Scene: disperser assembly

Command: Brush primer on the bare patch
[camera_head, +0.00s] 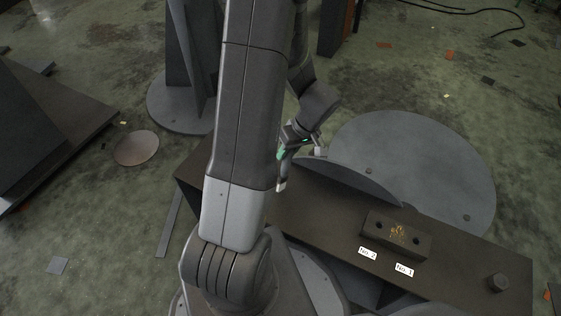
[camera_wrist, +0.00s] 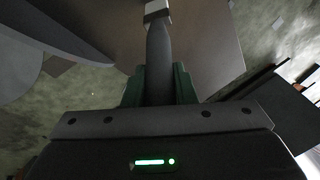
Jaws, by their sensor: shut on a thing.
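My gripper (camera_head: 282,160) is above the far left part of the dark bench (camera_head: 320,207), partly hidden behind my arm. In the wrist view its green-backed fingers (camera_wrist: 158,88) are shut on the dark handle of a brush (camera_wrist: 157,50). The brush has a pale metal band at its far end, and its bristles are out of frame. In the head view the brush's pale end (camera_head: 281,186) points down near the upright curved grey plate. Whether it touches anything I cannot tell. I cannot clearly make out a bare patch.
A dark block (camera_head: 396,234) with two holes and orange marks sits on the bench by labels No 2 (camera_head: 367,253) and No 1 (camera_head: 404,270). A knob (camera_head: 497,282) stands at the right end. A large grey disc (camera_head: 440,150) lies behind. A brownish disc (camera_head: 136,148) lies left.

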